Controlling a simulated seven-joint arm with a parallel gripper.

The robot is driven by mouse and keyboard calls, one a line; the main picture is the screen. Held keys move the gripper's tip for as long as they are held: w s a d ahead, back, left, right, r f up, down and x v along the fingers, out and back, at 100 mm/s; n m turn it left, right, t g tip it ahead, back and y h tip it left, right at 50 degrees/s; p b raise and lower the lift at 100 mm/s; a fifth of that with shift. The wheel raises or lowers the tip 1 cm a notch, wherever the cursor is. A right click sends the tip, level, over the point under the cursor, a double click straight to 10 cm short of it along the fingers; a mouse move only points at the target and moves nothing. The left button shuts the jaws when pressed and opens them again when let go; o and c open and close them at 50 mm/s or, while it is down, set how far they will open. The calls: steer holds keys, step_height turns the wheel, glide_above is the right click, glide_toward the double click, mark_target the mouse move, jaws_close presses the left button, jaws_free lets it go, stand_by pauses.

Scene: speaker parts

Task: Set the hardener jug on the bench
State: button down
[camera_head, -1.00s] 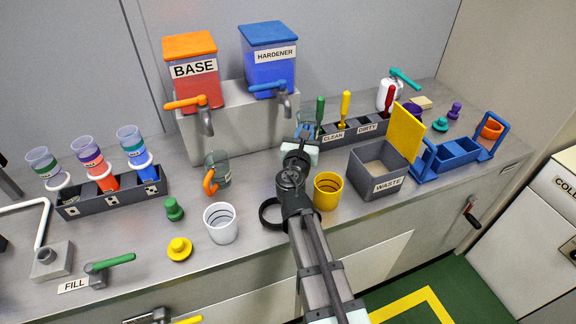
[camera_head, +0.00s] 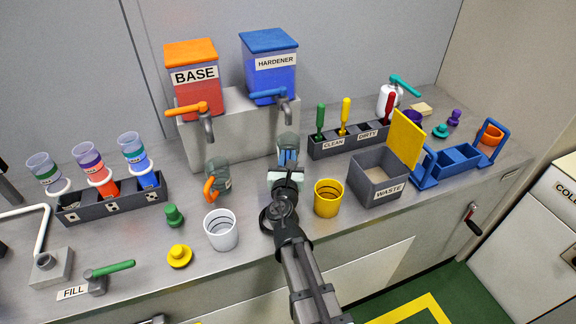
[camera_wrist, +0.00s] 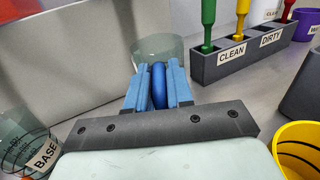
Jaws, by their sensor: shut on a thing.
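The hardener jug (camera_head: 288,143) is a clear grey-green cup with a blue handle. In the head view it is just below the blue hardener tap, in front of the grey stand. My gripper (camera_head: 287,163) is shut on its handle from the front. In the wrist view the two blue fingers (camera_wrist: 158,88) pinch the dark blue handle, and the jug (camera_wrist: 160,48) looks upright beyond them. Its base is hidden behind the fingers, so I cannot tell whether it touches the bench (camera_head: 150,222).
The base jug (camera_head: 220,178) stands to the left, the white cup (camera_head: 221,230) front left, and the yellow cup (camera_head: 328,198) close on the right. The clean/dirty rack (camera_head: 350,139) and waste bin (camera_head: 377,178) are farther right. The hardener dispenser (camera_head: 270,72) stands behind.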

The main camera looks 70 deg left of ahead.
steer(key=shift+f, duration=1.3)
steer(key=shift+f, duration=0.1)
steer(key=c, duration=1)
jaws_free()
steer(key=shift+d, duration=0.1)
steer(key=v, duration=1.2)
